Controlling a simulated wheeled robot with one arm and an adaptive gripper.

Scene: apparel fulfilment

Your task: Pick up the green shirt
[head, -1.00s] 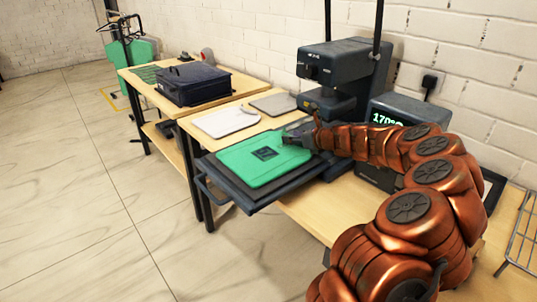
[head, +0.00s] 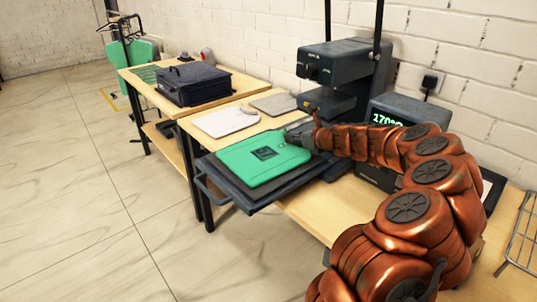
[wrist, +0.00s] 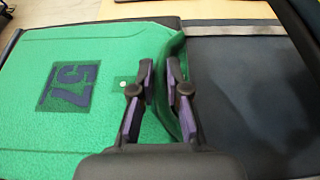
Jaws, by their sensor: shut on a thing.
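The green shirt (head: 262,163) lies on the dark lower platen of the heat press, with a dark square print on it. In the wrist view the shirt (wrist: 35,110) fills the left half, and its print reads 57. My gripper (head: 303,132) is at the shirt's right edge in the head view. In the wrist view my gripper's fingers (wrist: 159,68) are closed on a raised fold of that edge. Most of the shirt rests on the platen. The gripped cloth between the fingertips is partly hidden.
The heat press (head: 342,72) stands behind, with its controller (head: 392,116) beside it. The dark platen (wrist: 255,95) is bare right of the shirt in the wrist view. A light pad (head: 226,122) and a dark case (head: 193,84) are farther left. Another green garment (head: 146,52) hangs at the back.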

